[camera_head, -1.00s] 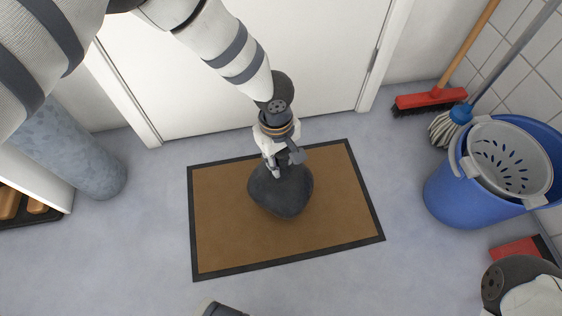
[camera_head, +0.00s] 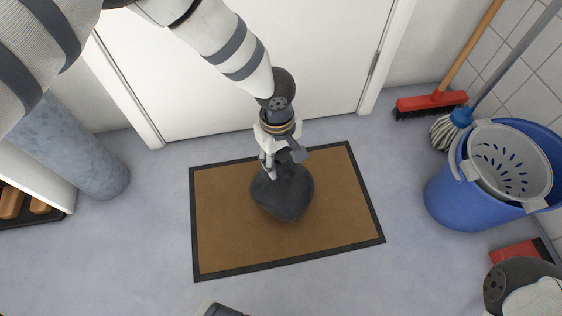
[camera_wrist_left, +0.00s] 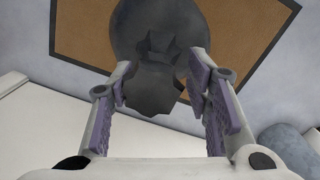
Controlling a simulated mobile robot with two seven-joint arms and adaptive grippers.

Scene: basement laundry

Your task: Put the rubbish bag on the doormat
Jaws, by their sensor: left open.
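The dark grey rubbish bag (camera_head: 283,194) sits on the brown doormat (camera_head: 225,240), near its middle, in the head view. My left gripper (camera_head: 280,160) is just above the bag's top, reaching down from the upper left. In the left wrist view the bag (camera_wrist_left: 155,30) shows with its gathered neck between the two spread fingers of the left gripper (camera_wrist_left: 162,95). The fingers are open, with gaps to the neck on both sides. The doormat (camera_wrist_left: 245,40) shows behind the bag. My right gripper is not clearly seen; only part of my right arm is at the lower right.
A white door (camera_head: 250,60) stands right behind the doormat. A blue bucket (camera_head: 455,200) with a grey wringer, a mop (camera_head: 450,125) and a red broom (camera_head: 430,103) are at the right. A grey pipe (camera_head: 75,150) is at the left. The floor around the mat is clear.

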